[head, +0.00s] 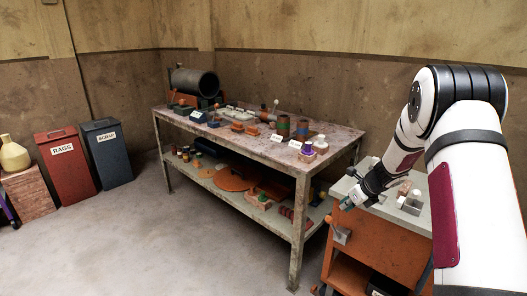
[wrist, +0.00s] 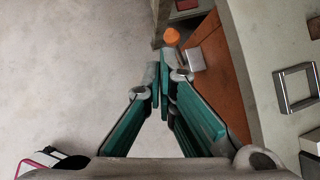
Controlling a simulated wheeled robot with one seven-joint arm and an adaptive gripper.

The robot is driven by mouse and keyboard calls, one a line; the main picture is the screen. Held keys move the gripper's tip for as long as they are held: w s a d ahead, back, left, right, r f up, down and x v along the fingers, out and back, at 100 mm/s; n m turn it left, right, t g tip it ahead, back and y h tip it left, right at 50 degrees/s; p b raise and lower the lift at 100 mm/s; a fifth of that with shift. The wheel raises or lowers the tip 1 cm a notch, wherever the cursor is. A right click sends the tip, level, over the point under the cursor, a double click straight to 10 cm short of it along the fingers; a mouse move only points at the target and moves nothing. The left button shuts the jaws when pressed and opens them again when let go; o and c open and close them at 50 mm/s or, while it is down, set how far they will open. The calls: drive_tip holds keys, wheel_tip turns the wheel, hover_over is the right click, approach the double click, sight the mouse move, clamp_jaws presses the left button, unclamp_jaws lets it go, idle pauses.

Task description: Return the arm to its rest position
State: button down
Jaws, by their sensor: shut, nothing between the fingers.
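My arm reaches in from the right of the head view and bends down to my gripper (head: 346,205). My gripper is beside the left end of the orange cabinet with a grey top (head: 418,220), at about the height of that top. In the wrist view my gripper (wrist: 163,75) points down past the cabinet's orange side (wrist: 228,82). Its green-padded fingers meet at the tips, with nothing between them. The concrete floor (wrist: 80,70) shows to the left of the fingers.
A metal workbench (head: 270,148) with a lower shelf holds a large dark pipe (head: 195,82) and many small parts. A grey square frame (wrist: 297,87) lies on the cabinet top. A red bin (head: 66,165) and a dark bin (head: 106,155) stand at left. The floor at front left is clear.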

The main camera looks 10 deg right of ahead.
drive_tip(key=s+a+r+n+p, duration=0.2)
drive_tip(key=s+a+r+n, duration=0.35)
drive_tip(key=r, duration=0.35)
drive_tip(key=s+a+r+n+g+y+p, duration=0.1)
drive_tip(key=s+a+r+n+p, duration=0.1)
drive_tip(key=s+a+r+n, duration=0.55)
drive_tip(key=s+a+r+n+p, duration=0.15)
drive_tip(key=s+a+r, duration=0.25)
drive_tip(key=r, duration=0.6)
drive_tip(key=s+a+r+n+h+p, duration=0.1)
drive_tip(key=s+n, duration=0.4)
drive_tip(key=s, duration=0.5)
drive_tip(key=s+a+r+n+h+p, duration=0.1)
drive_tip(key=s+r+n, duration=0.3)
drive_tip(key=s, duration=0.7)
drive_tip(key=s+a+r+n+g+p, duration=0.1)
drive_tip(key=s+r+n+p, duration=0.2)
drive_tip(key=s+n, duration=0.5)
drive_tip(key=shift+s+r+h+p, duration=0.25)
drive_tip(key=shift+s+h+p, duration=0.15)
drive_tip(key=shift+s, duration=0.85)
